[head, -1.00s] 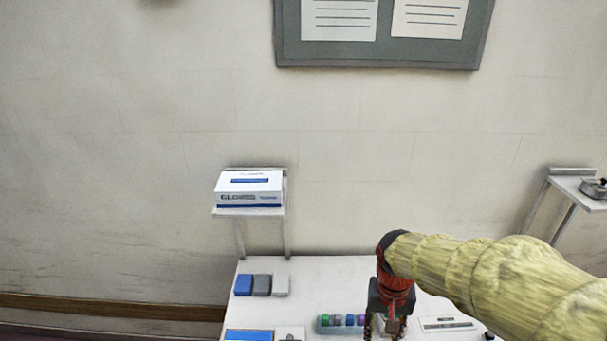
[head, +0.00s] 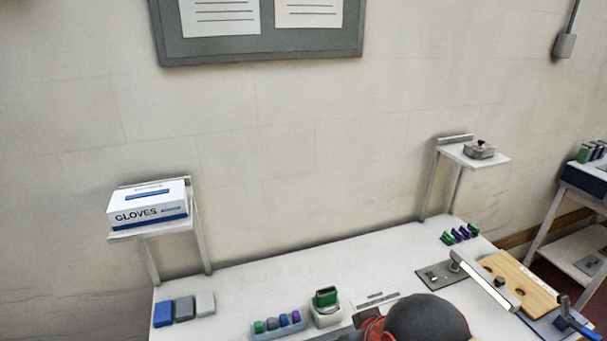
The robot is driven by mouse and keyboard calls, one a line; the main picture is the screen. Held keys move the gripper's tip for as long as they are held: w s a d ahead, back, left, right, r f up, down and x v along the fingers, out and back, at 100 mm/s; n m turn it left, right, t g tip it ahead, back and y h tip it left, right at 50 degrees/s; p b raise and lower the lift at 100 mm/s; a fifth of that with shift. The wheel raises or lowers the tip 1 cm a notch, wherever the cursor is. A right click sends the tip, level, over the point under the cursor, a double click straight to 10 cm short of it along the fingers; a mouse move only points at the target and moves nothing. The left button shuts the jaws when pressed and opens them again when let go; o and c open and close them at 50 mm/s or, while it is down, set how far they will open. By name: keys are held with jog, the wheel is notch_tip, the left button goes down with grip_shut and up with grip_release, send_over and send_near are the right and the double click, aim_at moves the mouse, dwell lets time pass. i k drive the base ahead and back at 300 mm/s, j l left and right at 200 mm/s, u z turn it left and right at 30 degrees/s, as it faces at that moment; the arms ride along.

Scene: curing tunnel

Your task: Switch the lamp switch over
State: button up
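A lamp with a long pale bar head (head: 487,280) stands at the right of the white workbench, slanting over a tan wooden board. A grey plate (head: 441,275) with small dark details lies by its foot; I cannot tell whether the lamp switch is on it. A grey box with a black knob (head: 480,149) sits on the right wall shelf, and another grey box (head: 565,45) hangs on the wall at upper right. I cannot tell which is the lamp switch.
The white bench (head: 250,285) carries colored blocks (head: 184,308), a tray of small colored pieces (head: 278,325) and a white holder with a green piece (head: 326,307). A glove box (head: 149,205) sits on the left shelf. The tan board (head: 520,283) lies at right. The bench's back middle is clear.

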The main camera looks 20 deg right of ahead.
aim_at(430, 275)
jog(key=z, duration=1.5)
